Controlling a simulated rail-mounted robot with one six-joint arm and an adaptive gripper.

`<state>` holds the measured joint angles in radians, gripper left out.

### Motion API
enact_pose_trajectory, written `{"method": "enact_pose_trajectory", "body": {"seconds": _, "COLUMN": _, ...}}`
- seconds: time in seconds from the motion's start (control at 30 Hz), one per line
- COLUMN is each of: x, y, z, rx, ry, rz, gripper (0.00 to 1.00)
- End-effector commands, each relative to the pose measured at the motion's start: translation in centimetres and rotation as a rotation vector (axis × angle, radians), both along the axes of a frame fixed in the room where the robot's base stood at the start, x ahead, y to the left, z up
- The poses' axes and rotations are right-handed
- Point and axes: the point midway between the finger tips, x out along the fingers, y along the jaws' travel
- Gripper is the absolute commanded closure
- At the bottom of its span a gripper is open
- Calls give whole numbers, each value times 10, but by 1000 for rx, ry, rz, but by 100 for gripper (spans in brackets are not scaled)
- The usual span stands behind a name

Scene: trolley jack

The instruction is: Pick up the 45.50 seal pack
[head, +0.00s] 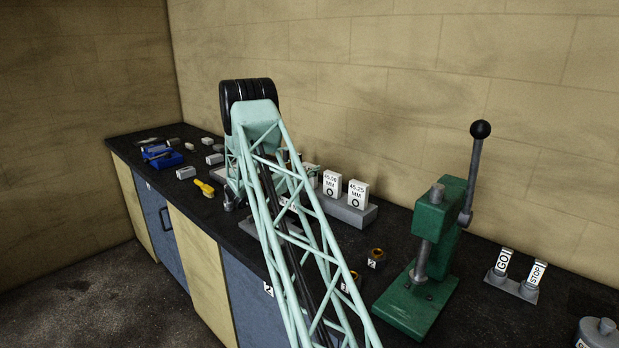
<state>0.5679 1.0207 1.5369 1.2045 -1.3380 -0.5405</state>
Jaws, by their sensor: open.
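Upright white seal packs stand in a grey rack (352,212) behind my arm. One pack (331,184) has a label whose number is too small to read surely. The pack to its right (358,194) seems to read 45.25 MM. Another pack (311,171) is mostly covered by my arm, so its label is hidden. I cannot tell for sure which pack is the 45.50 one. My arm's green lattice crosses the middle of the view, and my gripper is hidden behind it.
A green lever press (420,290) stands right of the rack, with GO and STOP markers (515,277) beyond it. Brass-coloured rings (376,255) lie in front of the rack. A yellow tool (204,188), a blue device (162,156) and several grey blocks occupy the left bench.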

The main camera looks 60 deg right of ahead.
Motion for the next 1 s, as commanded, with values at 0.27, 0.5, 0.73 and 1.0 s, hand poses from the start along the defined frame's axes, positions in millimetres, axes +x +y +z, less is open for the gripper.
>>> {"method": "enact_pose_trajectory", "body": {"seconds": 0.27, "x": -1, "y": -10, "z": 0, "rx": -1, "ry": 1, "rz": 1, "gripper": 40}}
{"method": "enact_pose_trajectory", "body": {"seconds": 0.5, "x": -1, "y": -9, "z": 0, "rx": 0, "ry": 0, "rz": 1, "gripper": 40}}
{"method": "enact_pose_trajectory", "body": {"seconds": 0.73, "x": -1, "y": -9, "z": 0, "rx": 0, "ry": 0, "rz": 0, "gripper": 41}}
{"method": "enact_pose_trajectory", "body": {"seconds": 1.0, "x": -1, "y": -9, "z": 0, "rx": 0, "ry": 0, "rz": 1, "gripper": 65}}
